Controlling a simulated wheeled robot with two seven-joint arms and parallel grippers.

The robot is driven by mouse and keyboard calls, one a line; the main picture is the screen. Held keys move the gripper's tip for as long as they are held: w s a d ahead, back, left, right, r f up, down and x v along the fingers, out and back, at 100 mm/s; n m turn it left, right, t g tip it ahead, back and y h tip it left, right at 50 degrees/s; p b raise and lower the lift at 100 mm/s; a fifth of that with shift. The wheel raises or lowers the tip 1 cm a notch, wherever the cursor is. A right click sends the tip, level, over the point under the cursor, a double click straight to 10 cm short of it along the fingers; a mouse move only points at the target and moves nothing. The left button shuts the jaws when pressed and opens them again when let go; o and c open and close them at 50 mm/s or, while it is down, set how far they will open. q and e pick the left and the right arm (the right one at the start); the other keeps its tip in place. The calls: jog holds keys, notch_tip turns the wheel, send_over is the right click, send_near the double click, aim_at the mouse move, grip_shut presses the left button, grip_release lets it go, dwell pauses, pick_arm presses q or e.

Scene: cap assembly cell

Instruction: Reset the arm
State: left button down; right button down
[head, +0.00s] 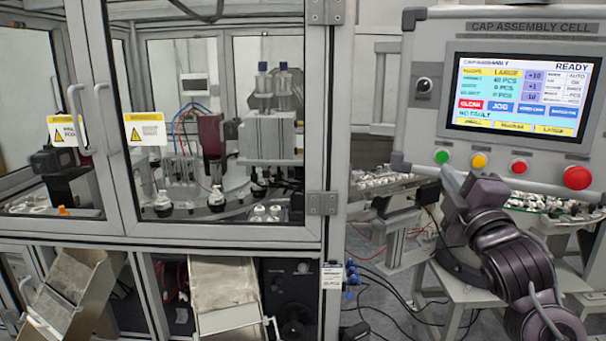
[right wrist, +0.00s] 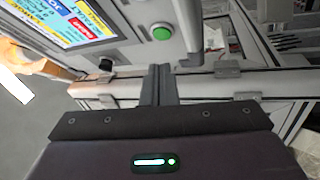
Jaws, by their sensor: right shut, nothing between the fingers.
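My right arm comes up from the lower right in the head view. Its gripper (head: 452,180) is just below the left part of the control panel (head: 422,130), close under the green button (head: 442,157). In the right wrist view the gripper's fingers (right wrist: 160,82) are together and hold nothing. The green button (right wrist: 161,32) is beyond the fingertips there, apart from them in the picture; I cannot tell the exact gap. The panel's screen (head: 522,97) reads READY, LARGE and NO FAULT. My left gripper is not in view.
Yellow (head: 479,161), red (head: 519,167) and larger red (head: 577,177) buttons line the panel's lower edge. A framed glass cabinet (head: 325,120) with machinery inside fills the left. A tray with white parts (head: 385,181) is behind my arm. Open metal chutes (head: 225,285) are below the cabinet.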

jog(key=s+a+f+m+g, duration=0.1)
jog(key=s+f+m+g, duration=0.2)
jog(key=f, duration=0.7)
jog(key=s+a+f+m+g, duration=0.2)
jog(key=s+f+g, duration=0.1)
jog(key=f, duration=0.6)
jog(key=s+a+f+m+g, duration=0.1)
jog(key=s+f+m+g, duration=0.25)
jog(key=f, duration=0.65)
jog(key=s+a+f+m+g, duration=0.2)
jog(key=s+f+m+g, duration=0.15)
jog(key=s+f, duration=0.45)
jog(key=s+a+f+m+g, duration=0.25)
jog(key=s+f+g, duration=0.3)
jog(key=s, duration=0.55)
jog(key=s+d+f+b+x, duration=0.1)
jog(key=s+x, duration=0.3)
jog(key=x, duration=1.1)
jog(key=s+f+b+x, duration=0.1)
jog(key=s+x, duration=0.2)
jog(key=x, duration=1.2)
jog(key=s+d+f+g+b, duration=0.1)
jog(key=s+d+f, duration=0.1)
jog(key=s+f, duration=0.8)
jog(key=s+d+f, duration=0.2)
jog(key=s+f, duration=0.8)
jog(key=shift+s+f+g+b, duration=0.35)
jog(key=shift+s, duration=0.05)
